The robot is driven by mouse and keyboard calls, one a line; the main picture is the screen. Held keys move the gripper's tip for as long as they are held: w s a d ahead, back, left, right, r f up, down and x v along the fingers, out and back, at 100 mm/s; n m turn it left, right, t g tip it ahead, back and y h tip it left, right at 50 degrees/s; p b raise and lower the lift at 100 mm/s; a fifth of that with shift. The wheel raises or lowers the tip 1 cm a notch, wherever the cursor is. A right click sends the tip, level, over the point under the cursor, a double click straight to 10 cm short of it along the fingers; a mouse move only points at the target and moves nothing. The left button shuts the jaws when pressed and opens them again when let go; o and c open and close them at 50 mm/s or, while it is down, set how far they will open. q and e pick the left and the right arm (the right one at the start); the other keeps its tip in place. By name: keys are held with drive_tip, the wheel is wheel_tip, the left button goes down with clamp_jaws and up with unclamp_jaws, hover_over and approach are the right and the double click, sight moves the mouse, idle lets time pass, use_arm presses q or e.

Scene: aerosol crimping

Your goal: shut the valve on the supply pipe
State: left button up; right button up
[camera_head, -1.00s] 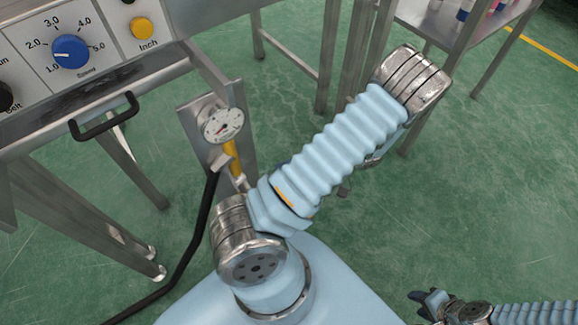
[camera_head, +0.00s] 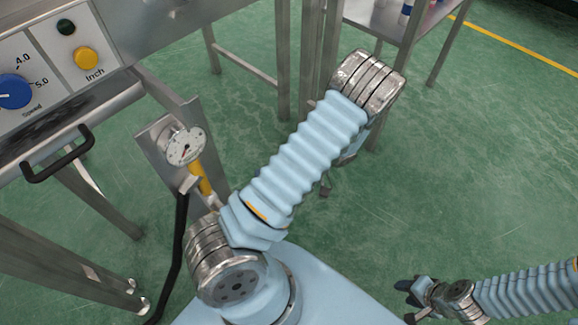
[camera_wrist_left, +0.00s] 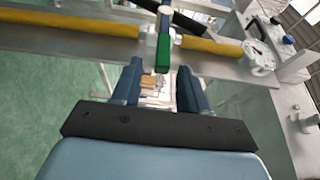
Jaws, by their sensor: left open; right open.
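In the left wrist view a yellow supply pipe (camera_wrist_left: 70,27) crosses the top of the picture. A valve with a green handle (camera_wrist_left: 163,50) sits on it; the handle appears to lie across the pipe's line, toward my fingers. My left gripper (camera_wrist_left: 160,78) is open and empty, its two dark blue fingers on either side below the handle; contact cannot be told. In the head view a short piece of the yellow pipe (camera_head: 200,180) shows below the gauge; the valve and left gripper are hidden behind my arm. My right gripper (camera_head: 412,300) is open and empty at lower right.
A pressure gauge (camera_head: 185,147) is on a metal plate beside the pipe. A black hose (camera_head: 178,245) hangs below it. A control panel (camera_head: 40,60) and black handle (camera_head: 57,155) are at left. A metal table (camera_head: 395,22) stands behind. Green floor at right is clear.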

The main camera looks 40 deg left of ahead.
use_arm(q)
drive_tip(key=v, duration=1.1)
drive_tip(key=shift+b, duration=0.35)
drive_tip(key=shift+w, duration=0.1)
drive_tip(key=s+d+f+m+t+h+p, duration=0.1)
drive_tip(key=s+d+f+m+t+h, duration=0.2)
drive_tip(key=f, duration=0.5)
drive_tip(key=s+d+f+m+t+h+p, duration=0.1)
drive_tip(key=s+f+m+t+h, duration=0.3)
drive_tip(key=s+f, duration=0.3)
drive_tip(key=w+d+f+m+t+h+p, duration=0.1)
drive_tip(key=d+t+h, duration=0.4)
drive_tip(key=d+t, duration=0.5)
drive_tip(key=shift+w+d+m+p, duration=0.15)
drive_tip(key=shift+w+m+p, duration=0.45)
drive_tip(key=shift+w+m, duration=0.8)
drive_tip(key=shift+s+d, duration=0.1)
drive_tip(key=shift+s, duration=0.05)
